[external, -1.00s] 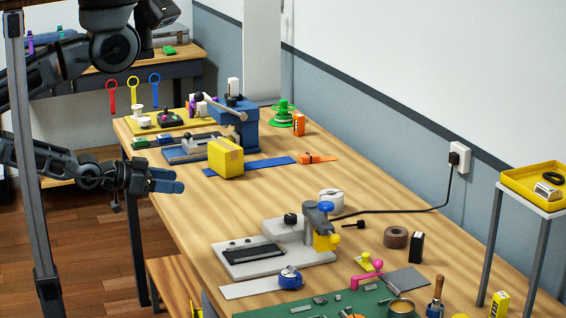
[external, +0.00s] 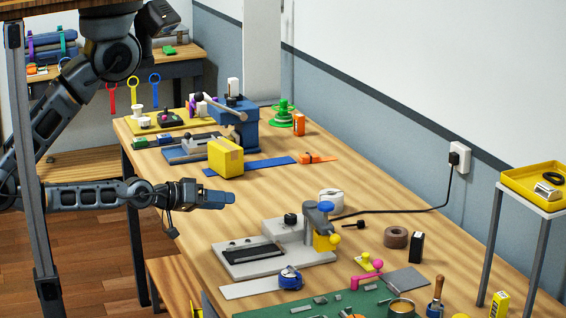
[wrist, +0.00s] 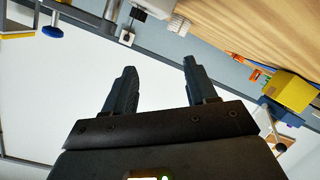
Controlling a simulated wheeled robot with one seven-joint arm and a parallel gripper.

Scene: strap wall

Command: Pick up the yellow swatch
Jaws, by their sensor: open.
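My gripper (external: 218,199) is over the near-left part of the workbench, pointing right. In the wrist view my gripper (wrist: 160,88) shows two dark fingers apart with nothing between them. A yellow ring-topped strip (external: 131,92) hangs between a red strip (external: 112,96) and a blue strip (external: 154,86), beyond the far-left end of the bench and well away from my gripper. It may be the yellow swatch; I cannot tell for certain. A yellow box (external: 226,157) stands on the bench behind my gripper and also shows in the wrist view (wrist: 290,91).
A grey press (external: 275,252) with a blue knob stands on the workbench (external: 355,205), to the right of and nearer than my gripper. A blue vise (external: 238,117) stands behind the yellow box. A black cable crosses the bench to the wall socket. The bench's middle is mostly clear.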

